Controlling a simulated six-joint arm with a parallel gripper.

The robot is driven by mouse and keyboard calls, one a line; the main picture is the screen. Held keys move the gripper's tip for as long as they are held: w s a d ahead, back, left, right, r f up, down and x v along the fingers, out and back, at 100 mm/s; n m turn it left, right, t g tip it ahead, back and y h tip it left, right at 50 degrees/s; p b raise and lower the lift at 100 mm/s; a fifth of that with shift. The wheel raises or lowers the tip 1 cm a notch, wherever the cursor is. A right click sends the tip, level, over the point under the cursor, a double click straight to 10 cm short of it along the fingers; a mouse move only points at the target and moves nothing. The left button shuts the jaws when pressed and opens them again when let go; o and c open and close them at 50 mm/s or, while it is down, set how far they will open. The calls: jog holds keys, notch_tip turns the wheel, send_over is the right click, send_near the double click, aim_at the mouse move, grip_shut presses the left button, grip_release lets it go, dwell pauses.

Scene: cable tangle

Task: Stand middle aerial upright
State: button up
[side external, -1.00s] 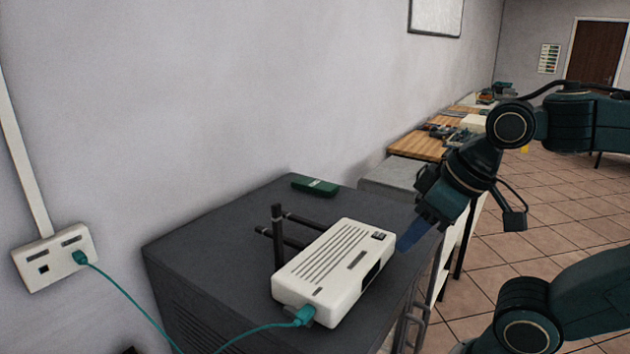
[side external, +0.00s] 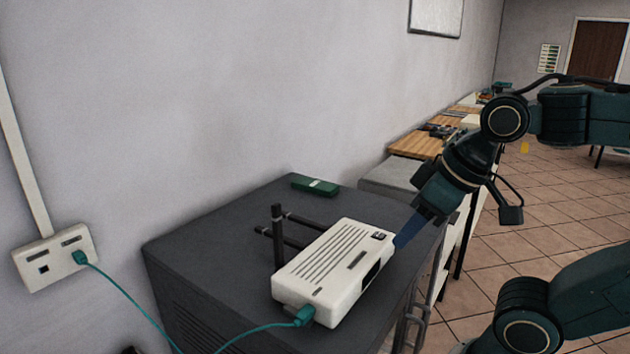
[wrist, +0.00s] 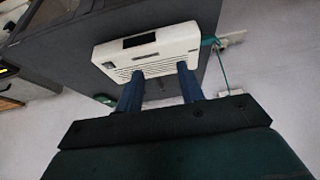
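A white router (side external: 335,265) lies on a dark grey cabinet top. At its wall side, one black aerial (side external: 278,240) stands upright at the near end. The middle aerial (side external: 280,237) and the far aerial (side external: 305,221) lie roughly level, pointing toward the wall. My gripper (side external: 402,240) is above the cabinet's right edge, close to the router's right end, with blue fingers pointing down and left. In the wrist view my gripper (wrist: 159,72) has its fingers apart, with the router (wrist: 146,52) beyond them. I see nothing held. The aerials are mostly hidden there.
A teal cable runs from a plug (side external: 304,315) at the router's near end to a wall socket (side external: 55,257). A small green box (side external: 315,186) lies at the back of the cabinet top (side external: 215,255). The wall stands close behind. Benches continue at the back right.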

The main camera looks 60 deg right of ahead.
jog(key=w+r+g, duration=0.2)
jog(key=w+r, duration=0.3)
jog(key=w, duration=0.3)
jog(key=g, duration=0.4)
send_over(270, 232)
jog(key=shift+f, duration=2.4)
jog(key=shift+f, duration=0.15)
jog(key=shift+f, duration=6.8)
grip_shut()
